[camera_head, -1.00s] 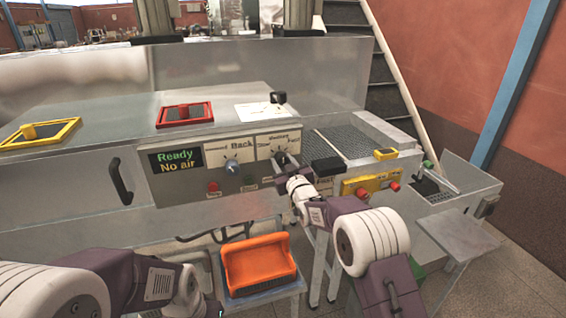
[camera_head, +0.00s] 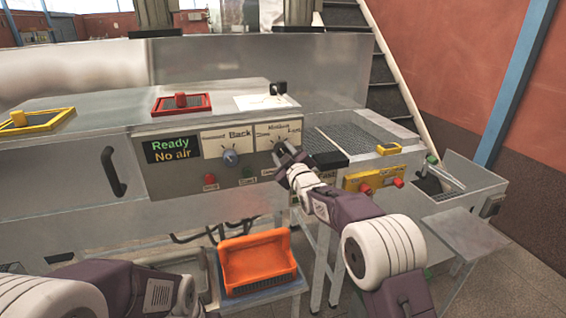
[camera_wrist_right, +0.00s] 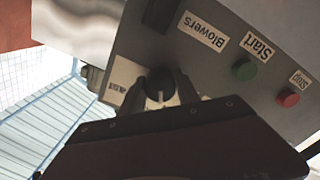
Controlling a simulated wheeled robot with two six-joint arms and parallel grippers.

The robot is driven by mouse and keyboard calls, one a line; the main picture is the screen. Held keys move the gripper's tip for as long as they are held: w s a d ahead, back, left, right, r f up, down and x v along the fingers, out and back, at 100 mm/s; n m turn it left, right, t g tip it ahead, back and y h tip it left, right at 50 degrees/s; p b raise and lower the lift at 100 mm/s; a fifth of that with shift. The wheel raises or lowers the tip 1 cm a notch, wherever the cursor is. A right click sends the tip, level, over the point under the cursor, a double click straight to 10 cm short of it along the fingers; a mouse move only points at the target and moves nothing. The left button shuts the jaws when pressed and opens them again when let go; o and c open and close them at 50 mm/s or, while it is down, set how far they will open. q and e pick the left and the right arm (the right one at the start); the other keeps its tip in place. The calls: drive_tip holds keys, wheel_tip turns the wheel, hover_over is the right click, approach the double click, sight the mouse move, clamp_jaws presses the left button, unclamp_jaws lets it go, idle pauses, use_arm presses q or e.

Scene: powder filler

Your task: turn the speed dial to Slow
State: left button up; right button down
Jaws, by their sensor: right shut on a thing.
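The speed dial (camera_head: 279,144) is the right-hand round knob on the grey control panel (camera_head: 150,180), under a pale label with small writing. My right gripper (camera_head: 284,150) is at this dial, its fingers on either side of it. In the right wrist view the black dial (camera_wrist_right: 161,86) sits between the fingers of the right gripper (camera_wrist_right: 166,92), which is shut on it. A white mark on the dial points toward the bottom of that upside-down view. The dial's label is mostly hidden there. My left arm shows at the lower left; its gripper is out of view.
A second dial (camera_head: 231,158), labelled Back, is left of the gripper. A red button (camera_head: 210,180) and green button (camera_head: 247,173) lie below. A screen (camera_head: 172,149) reads Ready, No air. A black switch (camera_wrist_right: 163,14) labelled Blowers is close by. An orange bin (camera_head: 258,262) sits lower.

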drive_tip(key=shift+n+b, duration=1.45)
drive_tip(key=shift+n, duration=0.25)
drive_tip(key=c, duration=0.9)
unclamp_jaws()
drive_tip(key=shift+r, duration=0.1)
